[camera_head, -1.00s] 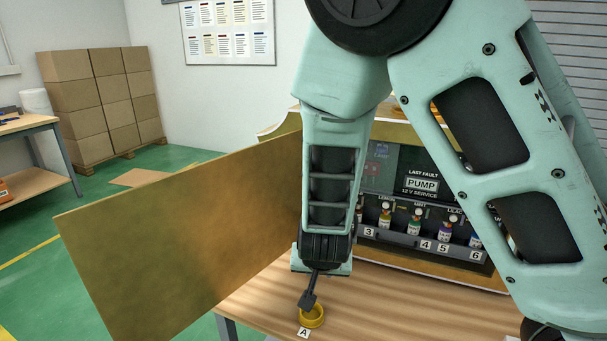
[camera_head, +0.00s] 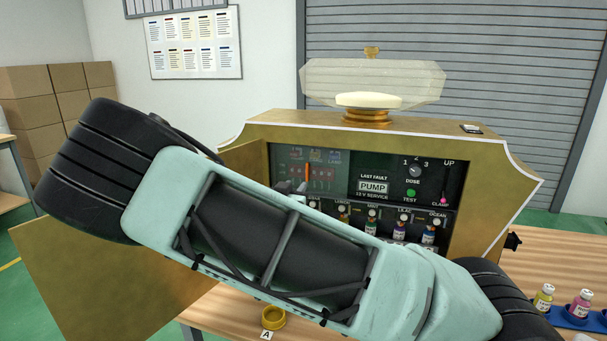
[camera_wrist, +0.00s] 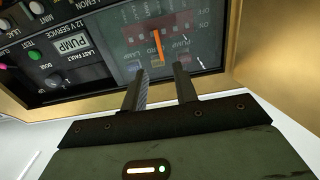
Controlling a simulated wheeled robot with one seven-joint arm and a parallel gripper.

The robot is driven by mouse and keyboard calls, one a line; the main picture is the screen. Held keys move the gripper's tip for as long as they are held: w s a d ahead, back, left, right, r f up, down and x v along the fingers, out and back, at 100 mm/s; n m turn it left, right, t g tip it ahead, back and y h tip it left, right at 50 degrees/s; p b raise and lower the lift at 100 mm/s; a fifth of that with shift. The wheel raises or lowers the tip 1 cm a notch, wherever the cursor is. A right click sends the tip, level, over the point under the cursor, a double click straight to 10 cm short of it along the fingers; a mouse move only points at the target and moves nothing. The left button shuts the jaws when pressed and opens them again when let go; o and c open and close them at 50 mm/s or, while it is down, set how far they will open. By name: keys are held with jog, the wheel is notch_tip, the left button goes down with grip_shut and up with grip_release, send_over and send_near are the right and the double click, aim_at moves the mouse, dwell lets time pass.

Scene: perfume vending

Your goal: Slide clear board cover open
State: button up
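The clear board cover (camera_wrist: 190,30) appears as a faint see-through pane over the dark board at the left of the open cabinet. Its edges are hard to make out, and it looks closed over the board. In the head view the board area (camera_head: 327,165) is partly hidden by my arm. An upright orange bar (camera_wrist: 158,46) stands out at the board; I cannot tell whether it belongs to the cover. My gripper (camera_wrist: 160,75) is open and empty, its two fingers apart just short of the orange bar. In the head view its fingertips (camera_head: 298,184) show at the board's lower edge.
The golden cabinet door (camera_head: 95,270) hangs open at the left. A control panel with a dose knob (camera_head: 414,171) and a row of bottles lies right of the board. A yellow ring (camera_head: 273,317) sits on the table. Small bottles (camera_head: 579,304) stand in a blue tray at right.

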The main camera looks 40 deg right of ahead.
aim_at(307, 172)
jog(key=p+x, duration=0.1)
jog(key=x, duration=0.8)
jog(key=shift+w+d+p, duration=0.15)
jog(key=shift+d+p, duration=0.15)
jog(key=shift+d, duration=0.05)
grip_shut()
